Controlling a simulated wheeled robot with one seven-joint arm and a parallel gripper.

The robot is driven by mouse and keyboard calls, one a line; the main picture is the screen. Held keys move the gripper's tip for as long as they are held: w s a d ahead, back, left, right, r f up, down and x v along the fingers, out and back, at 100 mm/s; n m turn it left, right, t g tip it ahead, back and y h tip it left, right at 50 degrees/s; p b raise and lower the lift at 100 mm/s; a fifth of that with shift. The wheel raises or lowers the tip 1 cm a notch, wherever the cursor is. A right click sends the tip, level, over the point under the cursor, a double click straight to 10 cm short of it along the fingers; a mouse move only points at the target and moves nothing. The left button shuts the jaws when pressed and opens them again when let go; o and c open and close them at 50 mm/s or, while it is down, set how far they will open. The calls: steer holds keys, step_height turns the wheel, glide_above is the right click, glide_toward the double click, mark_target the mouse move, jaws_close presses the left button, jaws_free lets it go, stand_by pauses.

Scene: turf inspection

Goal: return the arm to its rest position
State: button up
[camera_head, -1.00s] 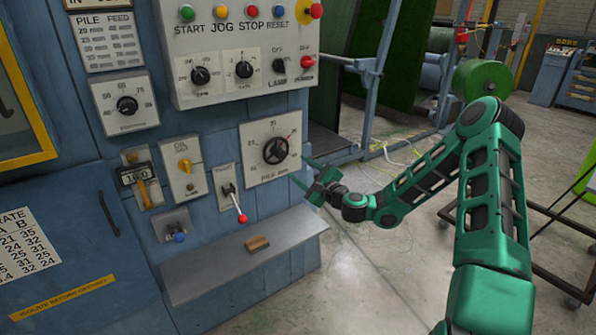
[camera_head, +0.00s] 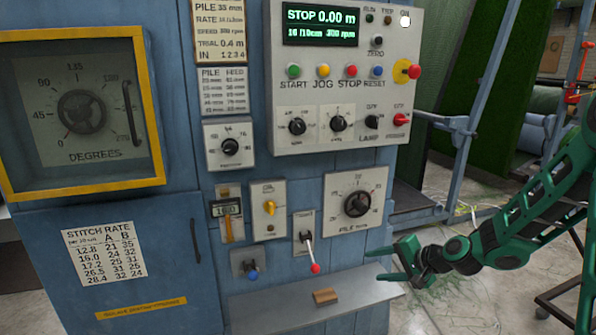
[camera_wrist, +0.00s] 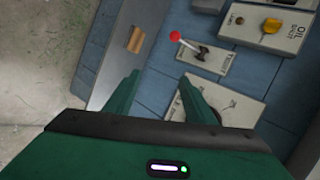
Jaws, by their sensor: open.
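My green gripper (camera_head: 393,265) is at the right in the head view, in front of the blue machine, to the right of the shelf and below the pile dial (camera_head: 355,203). Its fingers point left and are apart, with nothing between them. In the wrist view my gripper's two fingers (camera_wrist: 153,100) show spread and empty, with the blue panel beyond. My arm reaches in from the right edge, bent, and part of it is out of the frame.
A red-tipped toggle lever (camera_head: 311,254) and a shelf (camera_head: 300,311) with a small wooden block (camera_head: 326,296) are near my gripper. The control box (camera_head: 345,80) reads STOP 0.00 m. A yellow-framed degrees dial (camera_head: 82,112) is at left. Open floor lies right of the machine.

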steer(key=s+d+r+n+g+h, duration=0.25)
steer(key=s+d, duration=0.35)
steer(key=s, duration=0.3)
steer(key=s+d+r+n+g+h, duration=0.2)
steer(key=s+d+r+g+h, duration=0.1)
steer(key=s+d, duration=0.5)
steer(key=s+d+r+g, duration=0.1)
steer(key=s+r, duration=0.2)
steer(key=s, duration=0.8)
steer(key=s+d+r+m+g+h, duration=0.1)
steer(key=s+d+r, duration=0.1)
steer(key=s, duration=1)
steer(key=shift+s+r+g, duration=0.25)
steer(key=shift+r+g, duration=0.1)
steer(key=shift+r, duration=0.55)
steer(key=shift+w+f, duration=0.25)
steer(key=shift+w, duration=0.4)
